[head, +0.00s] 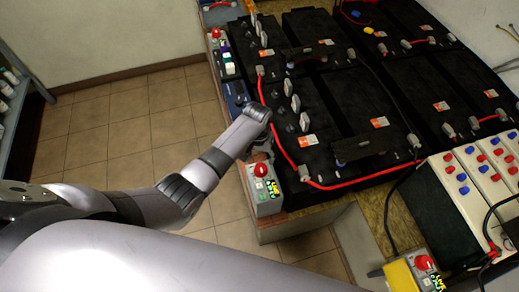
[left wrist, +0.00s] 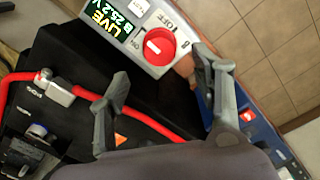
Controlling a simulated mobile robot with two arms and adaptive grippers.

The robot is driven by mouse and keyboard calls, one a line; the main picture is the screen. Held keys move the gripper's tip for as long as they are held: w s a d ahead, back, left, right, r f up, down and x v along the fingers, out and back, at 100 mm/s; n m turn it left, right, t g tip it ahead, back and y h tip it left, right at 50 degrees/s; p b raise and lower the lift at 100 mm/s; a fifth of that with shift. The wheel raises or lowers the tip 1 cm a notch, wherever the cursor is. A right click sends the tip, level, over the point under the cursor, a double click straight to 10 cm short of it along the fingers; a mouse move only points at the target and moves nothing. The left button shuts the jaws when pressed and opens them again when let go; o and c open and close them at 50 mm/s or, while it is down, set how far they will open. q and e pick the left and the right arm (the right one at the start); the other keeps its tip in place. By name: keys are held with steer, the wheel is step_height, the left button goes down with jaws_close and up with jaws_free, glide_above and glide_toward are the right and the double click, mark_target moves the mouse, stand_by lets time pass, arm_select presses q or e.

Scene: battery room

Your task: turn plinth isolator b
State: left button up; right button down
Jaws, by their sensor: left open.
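The grey isolator box (left wrist: 142,22) in the left wrist view has a green display reading "LIVE B 25.2 V". Its round red knob (left wrist: 161,46) carries a white bar, with OFF and ON marked beside it. My left gripper (left wrist: 160,98) is open and empty, its fingers spread on the near side of the knob and apart from it. In the head view the same box (head: 266,206) with its red knob (head: 261,170) stands at the front corner of the battery bench. My left gripper (head: 264,146) is just behind it, partly hidden by my wrist. My right gripper is out of view.
Black batteries (head: 345,110) with a red cable (head: 330,186) fill the bench beside the box. Another red-knob box (head: 425,272) stands at the lower right, and one (head: 216,42) at the far left end. Tiled floor (head: 140,115) is clear on the left.

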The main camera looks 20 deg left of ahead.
arm_select(q)
steer(key=shift+r, duration=2.25)
steer(key=s+a+r+m+t, duration=0.1)
steer(key=s+a+r, duration=0.15)
steer(key=s, duration=0.55)
steer(key=s+a+r+t, duration=0.1)
steer(key=s+r, duration=0.3)
steer(key=s, duration=0.5)
steer(key=s+a+r+m+t, duration=0.15)
steer(key=s+r, duration=0.25)
steer(key=s, duration=0.4)
step_height(320, 180, down, 30)
steer(key=s+g+b, duration=0.1)
steer(key=s+b, duration=0.1)
steer(key=b, duration=0.1)
steer(key=s+a+f+g+b, duration=0.1)
steer(key=s+a+f+b, duration=0.1)
steer(key=s+f, duration=1.4)
steer(key=shift+a+f+b, duration=0.3)
steer(key=shift+a+f, duration=0.45)
steer(key=shift+f, duration=0.05)
